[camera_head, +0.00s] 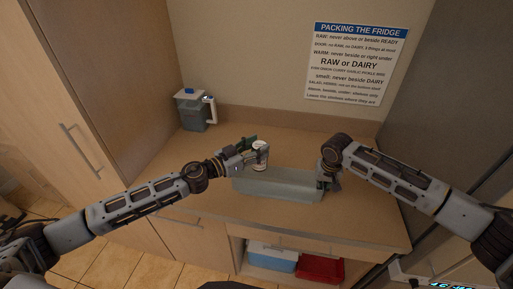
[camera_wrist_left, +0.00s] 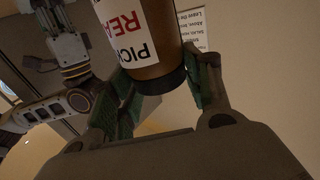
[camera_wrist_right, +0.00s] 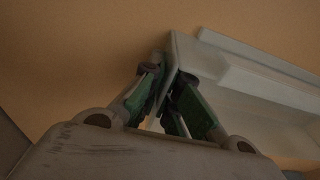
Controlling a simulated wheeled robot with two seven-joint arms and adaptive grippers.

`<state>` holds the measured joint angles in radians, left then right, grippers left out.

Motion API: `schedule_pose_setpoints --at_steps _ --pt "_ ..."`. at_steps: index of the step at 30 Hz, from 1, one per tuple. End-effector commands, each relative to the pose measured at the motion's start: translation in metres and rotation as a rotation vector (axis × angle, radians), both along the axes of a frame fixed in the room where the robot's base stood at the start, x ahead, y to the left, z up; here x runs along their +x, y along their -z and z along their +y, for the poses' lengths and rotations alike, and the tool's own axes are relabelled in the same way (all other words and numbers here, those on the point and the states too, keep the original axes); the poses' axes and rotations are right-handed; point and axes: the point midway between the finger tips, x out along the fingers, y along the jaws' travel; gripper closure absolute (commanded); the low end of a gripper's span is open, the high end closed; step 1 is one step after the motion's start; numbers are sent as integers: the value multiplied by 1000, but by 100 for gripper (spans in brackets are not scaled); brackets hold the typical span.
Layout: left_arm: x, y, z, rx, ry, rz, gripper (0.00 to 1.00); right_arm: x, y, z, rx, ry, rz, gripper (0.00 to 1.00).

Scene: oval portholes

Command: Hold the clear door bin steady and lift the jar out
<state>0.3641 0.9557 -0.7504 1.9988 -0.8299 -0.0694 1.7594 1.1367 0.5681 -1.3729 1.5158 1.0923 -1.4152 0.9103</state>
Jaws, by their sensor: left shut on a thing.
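The jar (camera_head: 260,158) is brown with a white label and a pale top. In the left wrist view the jar (camera_wrist_left: 148,45) shows red and black lettering and a dark end. My left gripper (camera_head: 243,152) is shut around its side. The jar appears above the back left part of the clear door bin (camera_head: 275,188), with its dark end in plain view. The bin is a long, pale, see-through trough on the counter. My right gripper (camera_wrist_right: 168,85) has its fingers on either side of the wall at one corner of the bin (camera_wrist_right: 225,70), closed on it.
A blue-grey jug (camera_head: 193,112) stands at the back left of the counter (camera_head: 170,180). A sign (camera_head: 357,63) hangs on the back wall. Below, an open shelf holds a blue-and-white box (camera_head: 270,258) and a red bin (camera_head: 320,268). The counter left of the bin is clear.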

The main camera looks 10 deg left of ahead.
Motion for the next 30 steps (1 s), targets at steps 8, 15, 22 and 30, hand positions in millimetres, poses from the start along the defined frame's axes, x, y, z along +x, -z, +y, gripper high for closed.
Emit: schedule_pose_setpoints --at_steps 8,15,22,30 --pt "0 -1 0 -1 0 -2 100 0 0 0 0 0 0 70" --pt "0 -1 0 -1 0 -2 100 0 0 0 0 0 0 70" --pt "0 -1 0 -1 0 -2 100 -1 -6 0 1 0 -1 70" --pt "0 -1 0 -1 0 -2 100 -5 -33 0 1 0 -2 70"
